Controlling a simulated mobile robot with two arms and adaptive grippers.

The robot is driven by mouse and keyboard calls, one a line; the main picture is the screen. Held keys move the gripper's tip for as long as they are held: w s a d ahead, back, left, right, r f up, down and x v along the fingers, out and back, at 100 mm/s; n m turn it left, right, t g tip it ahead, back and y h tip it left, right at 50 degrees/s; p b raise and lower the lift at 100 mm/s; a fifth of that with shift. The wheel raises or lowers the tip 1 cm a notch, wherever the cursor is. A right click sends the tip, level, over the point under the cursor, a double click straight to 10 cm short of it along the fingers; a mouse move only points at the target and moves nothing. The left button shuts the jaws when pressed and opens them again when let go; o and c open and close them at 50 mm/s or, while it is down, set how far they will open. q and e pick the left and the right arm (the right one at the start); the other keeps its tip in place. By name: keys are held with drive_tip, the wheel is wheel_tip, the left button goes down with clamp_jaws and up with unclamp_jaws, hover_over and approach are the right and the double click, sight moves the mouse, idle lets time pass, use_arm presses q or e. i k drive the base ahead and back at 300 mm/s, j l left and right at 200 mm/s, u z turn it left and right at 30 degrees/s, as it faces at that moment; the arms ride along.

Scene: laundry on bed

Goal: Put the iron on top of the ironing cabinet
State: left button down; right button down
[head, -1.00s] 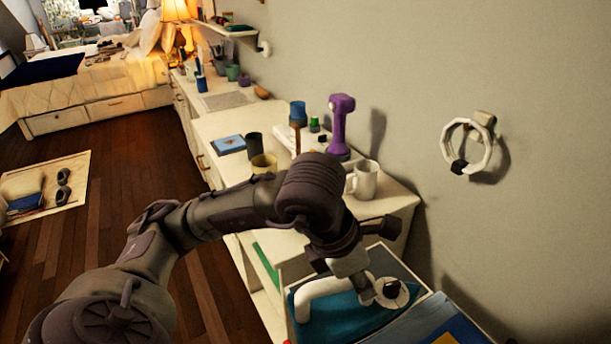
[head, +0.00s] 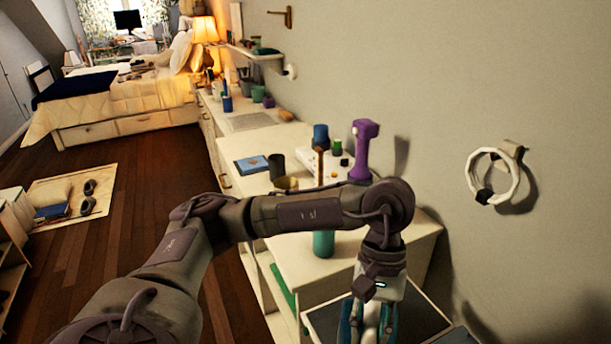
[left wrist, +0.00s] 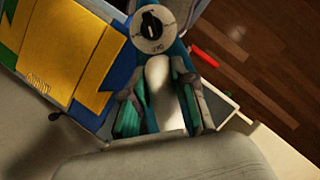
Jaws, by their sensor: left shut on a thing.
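The iron has a teal body, a white handle (left wrist: 162,85) and a round dial (left wrist: 150,28) in the left wrist view. My left gripper (left wrist: 164,112) is shut on the handle, one finger on each side. In the head view my left gripper (head: 372,328) points down at the bottom edge and mostly hides the iron. A pale-framed, dark-topped unit, apparently the ironing cabinet (head: 428,318), lies around and below it. I cannot tell whether the iron touches that top. My right gripper is not in view.
A blue and yellow flat item (left wrist: 68,55) lies beside the iron. A white dresser (head: 395,248) behind carries a teal cylinder (head: 323,243), a purple upright object (head: 362,150) and several cups. A wall with a white ring (head: 494,176) bounds the right; open wooden floor is left.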

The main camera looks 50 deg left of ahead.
sight(239, 146)
drive_tip(key=j, duration=0.75)
drive_tip(key=i+j, duration=0.15)
drive_tip(key=j, duration=1.4)
drive_tip(key=i+j+u, duration=0.1)
drive_tip(key=j, duration=0.65)
drive_tip(key=i+j, duration=0.1)
drive_tip(key=j, duration=0.65)
